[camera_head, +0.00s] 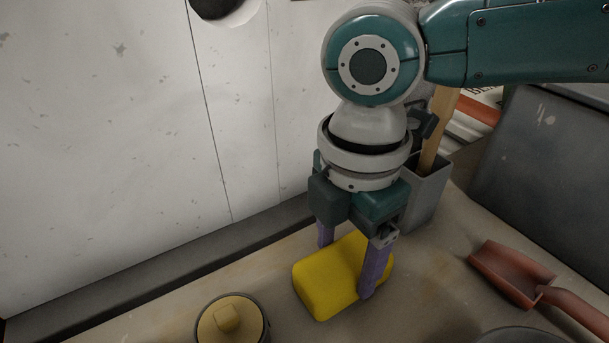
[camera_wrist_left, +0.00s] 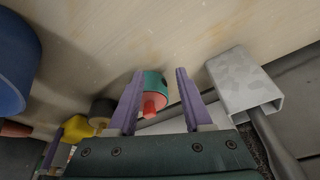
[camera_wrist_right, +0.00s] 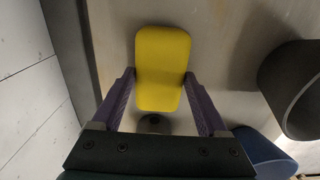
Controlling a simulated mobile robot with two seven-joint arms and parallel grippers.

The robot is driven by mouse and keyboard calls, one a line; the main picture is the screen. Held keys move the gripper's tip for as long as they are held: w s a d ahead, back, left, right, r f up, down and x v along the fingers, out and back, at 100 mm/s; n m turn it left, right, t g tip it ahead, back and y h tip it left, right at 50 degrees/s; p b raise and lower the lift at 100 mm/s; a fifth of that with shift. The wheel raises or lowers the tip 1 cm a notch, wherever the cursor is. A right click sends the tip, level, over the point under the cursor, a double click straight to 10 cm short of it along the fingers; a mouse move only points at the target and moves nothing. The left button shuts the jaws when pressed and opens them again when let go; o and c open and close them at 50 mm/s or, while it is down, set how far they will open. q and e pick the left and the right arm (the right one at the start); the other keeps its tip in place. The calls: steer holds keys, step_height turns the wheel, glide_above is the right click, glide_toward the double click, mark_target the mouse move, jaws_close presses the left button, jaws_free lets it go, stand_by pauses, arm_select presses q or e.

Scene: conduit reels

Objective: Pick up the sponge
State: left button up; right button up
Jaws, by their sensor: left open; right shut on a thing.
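The sponge (camera_head: 326,283) is a yellow block with rounded edges, low over the worktop in the head view; I cannot tell whether it still touches the surface. My right gripper (camera_head: 347,270) reaches down from above, its purple fingers shut on the sponge's two sides. In the right wrist view the sponge (camera_wrist_right: 162,62) sits between the fingertips of the right gripper (camera_wrist_right: 160,76) and sticks out beyond them. My left gripper (camera_wrist_left: 160,72) shows only in the left wrist view, open, with nothing held between its fingers.
A red-brown scoop (camera_head: 510,273) lies to the right. A grey holder (camera_head: 428,195) with a wooden handle stands behind the gripper. A teal and red round object (camera_wrist_left: 154,88) lies beyond the left fingers.

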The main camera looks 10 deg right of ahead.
mark_target(345, 258)
steer(key=c, duration=0.4)
arm_select(q)
step_height(345, 258, up, 7)
steer(key=p, duration=0.7)
steer(key=shift+r, duration=0.2)
arm_select(e)
step_height(345, 258, up, 20)
